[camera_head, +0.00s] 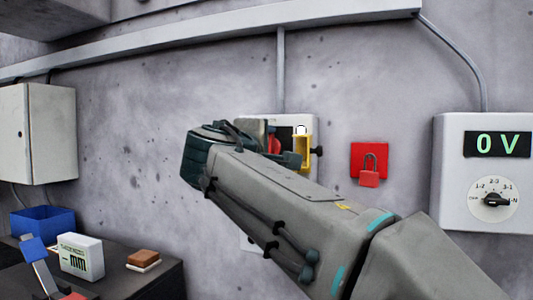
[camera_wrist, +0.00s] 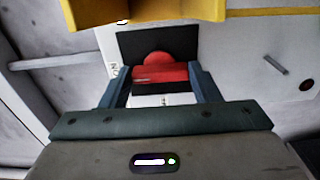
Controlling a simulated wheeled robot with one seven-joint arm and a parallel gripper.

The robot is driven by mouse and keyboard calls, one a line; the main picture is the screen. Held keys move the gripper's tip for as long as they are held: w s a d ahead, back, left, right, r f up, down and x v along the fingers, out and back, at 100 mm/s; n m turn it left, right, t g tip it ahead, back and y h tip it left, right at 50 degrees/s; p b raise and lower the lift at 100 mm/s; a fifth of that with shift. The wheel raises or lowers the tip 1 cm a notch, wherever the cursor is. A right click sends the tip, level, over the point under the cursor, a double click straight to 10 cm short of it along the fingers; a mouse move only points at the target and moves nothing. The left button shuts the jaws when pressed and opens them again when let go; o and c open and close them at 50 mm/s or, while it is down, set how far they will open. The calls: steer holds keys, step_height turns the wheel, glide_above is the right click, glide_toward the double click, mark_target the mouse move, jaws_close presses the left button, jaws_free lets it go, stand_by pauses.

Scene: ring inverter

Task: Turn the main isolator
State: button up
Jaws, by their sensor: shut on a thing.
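The main isolator is a pale box (camera_head: 312,122) on the wall, partly hidden behind my arm in the head view. Its red handle (camera_head: 273,138) just shows past my wrist. In the wrist view the red handle (camera_wrist: 160,73) lies across a black plate (camera_wrist: 185,42), with a rounded red hub behind it. My gripper (camera_wrist: 161,76) is shut on the red handle, one finger at each end. A yellow part (camera_head: 302,150) stands at the right of the box; a yellow part (camera_wrist: 145,10) also crosses the top of the wrist view.
A red panel with a padlock (camera_head: 369,175) is right of the isolator. A meter box (camera_head: 450,160) reads 0 V and has a selector dial (camera_head: 492,199).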

stand_by(0.3)
steer(key=o, duration=1)
steer(key=v, duration=1.3)
steer(key=shift+s+a+p, duration=0.1)
steer(key=shift+s+p, duration=0.25)
steer(key=shift+s, duration=0.05)
